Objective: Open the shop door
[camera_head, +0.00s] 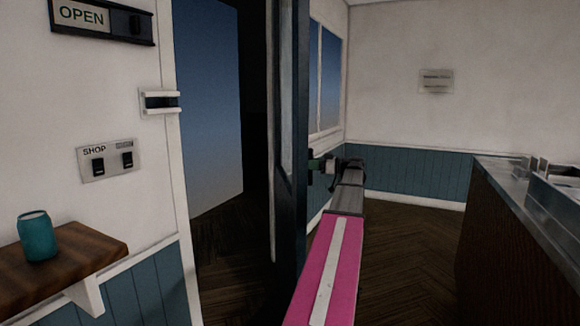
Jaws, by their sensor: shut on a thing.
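The shop door (287,160) is dark, seen nearly edge-on, and stands swung away from the frame. An open gap with dark floor lies to its left. My gripper (329,168) is at the door's right side, at handle height. It is shut on the door handle, which is mostly hidden by the gripper and is hard to make out. My pink arm reaches up to it from the bottom of the view.
A wooden shelf (85,268) with a teal can (39,238) juts from the left wall. A switch plate (108,160) and an OPEN sign (100,18) are above. A metal-topped counter (500,185) stands at right. Floor between door and counter is clear.

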